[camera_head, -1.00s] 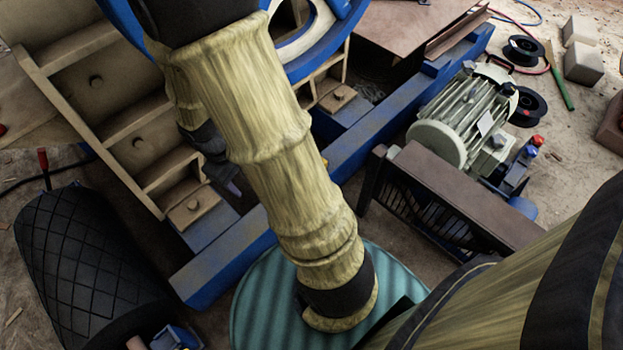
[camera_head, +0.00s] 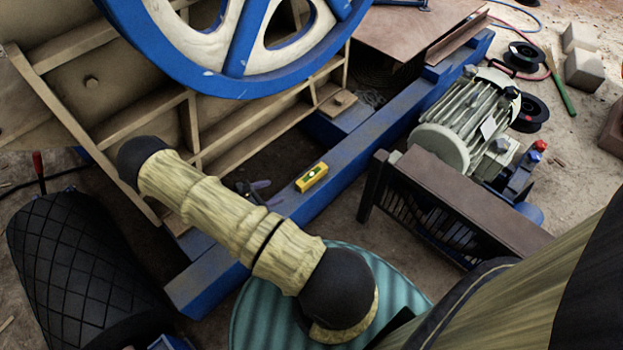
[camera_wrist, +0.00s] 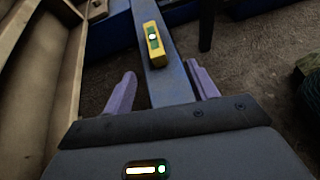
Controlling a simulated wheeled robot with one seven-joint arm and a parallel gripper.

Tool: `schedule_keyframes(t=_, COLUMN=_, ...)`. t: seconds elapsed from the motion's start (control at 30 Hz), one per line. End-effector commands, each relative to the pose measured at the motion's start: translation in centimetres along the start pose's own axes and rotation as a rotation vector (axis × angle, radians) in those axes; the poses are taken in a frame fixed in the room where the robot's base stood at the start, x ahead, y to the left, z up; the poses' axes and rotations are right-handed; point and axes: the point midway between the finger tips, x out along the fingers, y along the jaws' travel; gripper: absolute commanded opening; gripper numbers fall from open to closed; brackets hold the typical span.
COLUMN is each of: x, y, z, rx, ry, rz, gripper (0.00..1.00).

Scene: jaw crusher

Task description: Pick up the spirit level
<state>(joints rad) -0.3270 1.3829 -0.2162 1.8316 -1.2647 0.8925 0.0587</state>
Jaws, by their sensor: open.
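The spirit level (camera_head: 311,177) is a small yellow block with a green and white vial, lying on top of the blue steel beam (camera_head: 345,160) in the head view. In the wrist view the level (camera_wrist: 154,46) lies on the beam, ahead of and between my two fingers. My gripper (camera_wrist: 160,85) is open with its purple fingers apart and nothing between them. In the head view my gripper (camera_head: 258,193) shows beside the beam, to the left of the level and apart from it, partly hidden by my arm.
The crusher's beige ribbed frame (camera_head: 120,125) and blue flywheel (camera_head: 235,75) stand left of and behind the beam. An electric motor (camera_head: 460,125) and a brown-topped guard (camera_head: 460,200) stand to the right. A black mesh roll (camera_head: 75,265) lies at lower left. Bare ground lies between beam and guard.

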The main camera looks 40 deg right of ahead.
Motion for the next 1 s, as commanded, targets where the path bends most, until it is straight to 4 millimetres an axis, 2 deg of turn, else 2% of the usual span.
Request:
schedule_keyframes(t=0.03, x=0.7, y=0.1, z=-1.0, rx=-0.037, ry=-0.023, rz=0.029, gripper=0.58)
schedule_keyframes(t=0.13, x=1.4, y=0.4, z=-1.9, rx=-0.080, ry=-0.053, rz=0.068, gripper=0.58)
schedule_keyframes(t=0.57, x=2.0, y=0.5, z=-2.1, rx=-0.094, ry=-0.061, rz=0.080, gripper=0.58)
schedule_keyframes(t=0.67, x=3.0, y=0.6, z=-2.2, rx=-0.093, ry=-0.062, rz=0.078, gripper=0.58)
schedule_keyframes(t=1.0, x=8.9, y=1.0, z=-2.1, rx=-0.093, ry=-0.061, rz=0.077, gripper=0.58)
